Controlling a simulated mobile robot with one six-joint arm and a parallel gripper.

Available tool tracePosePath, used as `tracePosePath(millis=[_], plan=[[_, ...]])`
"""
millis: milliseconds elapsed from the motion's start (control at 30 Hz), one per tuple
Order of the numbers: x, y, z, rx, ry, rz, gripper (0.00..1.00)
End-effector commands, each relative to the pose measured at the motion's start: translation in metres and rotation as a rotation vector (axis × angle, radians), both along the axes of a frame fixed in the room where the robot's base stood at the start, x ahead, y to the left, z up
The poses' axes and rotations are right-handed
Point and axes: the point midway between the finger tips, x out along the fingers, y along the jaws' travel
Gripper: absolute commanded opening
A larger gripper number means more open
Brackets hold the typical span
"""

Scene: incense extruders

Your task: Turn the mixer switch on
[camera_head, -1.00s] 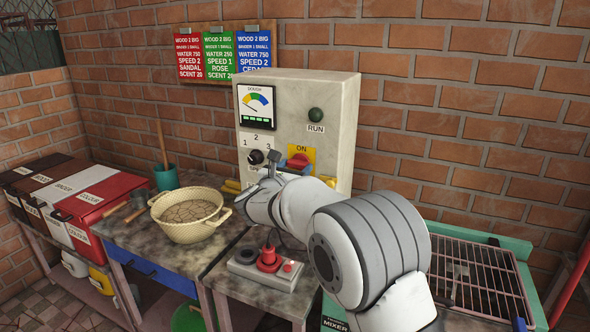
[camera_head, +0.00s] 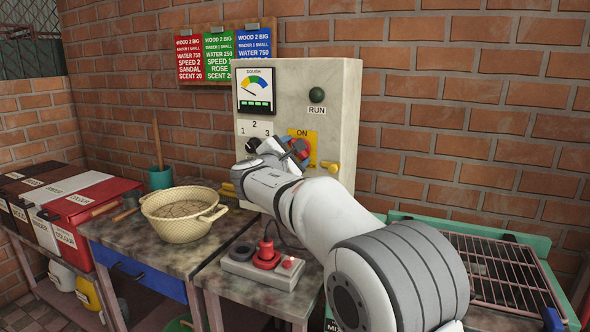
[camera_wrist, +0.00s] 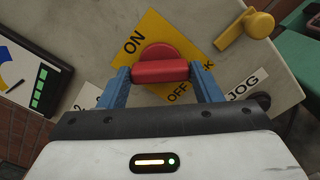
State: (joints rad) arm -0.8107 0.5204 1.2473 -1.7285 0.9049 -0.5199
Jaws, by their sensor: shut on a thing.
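The mixer switch is a red rotary knob (camera_wrist: 160,65) on a yellow plate (camera_wrist: 185,32) marked ON and OFF. The knob also shows in the head view (camera_head: 299,147), partly hidden by my gripper. In the wrist view my gripper (camera_wrist: 160,74) has its two blue fingers on either side of the knob's red bar and is shut on it. The bar lies level across the wrist picture, while the plate and its ON label are tilted. The switch sits on the front of the pale control cabinet (camera_head: 345,100). The RUN lamp (camera_head: 316,95) is dark green.
A metal rack (camera_head: 500,270) is at right.

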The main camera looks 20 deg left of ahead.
Motion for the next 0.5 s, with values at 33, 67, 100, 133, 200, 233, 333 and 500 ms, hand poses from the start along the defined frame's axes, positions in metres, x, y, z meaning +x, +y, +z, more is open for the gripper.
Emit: tracePosePath(millis=[33, 67, 100, 133, 200, 233, 333, 500], plan=[[0.0000, -0.0002, -0.0071, 0.045, -0.005, 0.000, 0.35], [0.0000, -0.0003, -0.0070, 0.074, -0.007, 0.000, 0.35], [0.0000, -0.0003, -0.0072, 0.111, -0.010, 0.000, 0.35], [0.0000, -0.0004, -0.0070, 0.139, -0.012, 0.000, 0.35], [0.0001, -0.0005, -0.0071, 0.205, -0.017, -0.001, 0.35], [0.0001, -0.0006, -0.0069, 0.234, -0.021, -0.001, 0.35], [0.0001, -0.0008, -0.0068, 0.327, -0.027, -0.001, 0.35], [0.0002, -0.0009, -0.0064, 0.476, -0.038, -0.001, 0.35]])
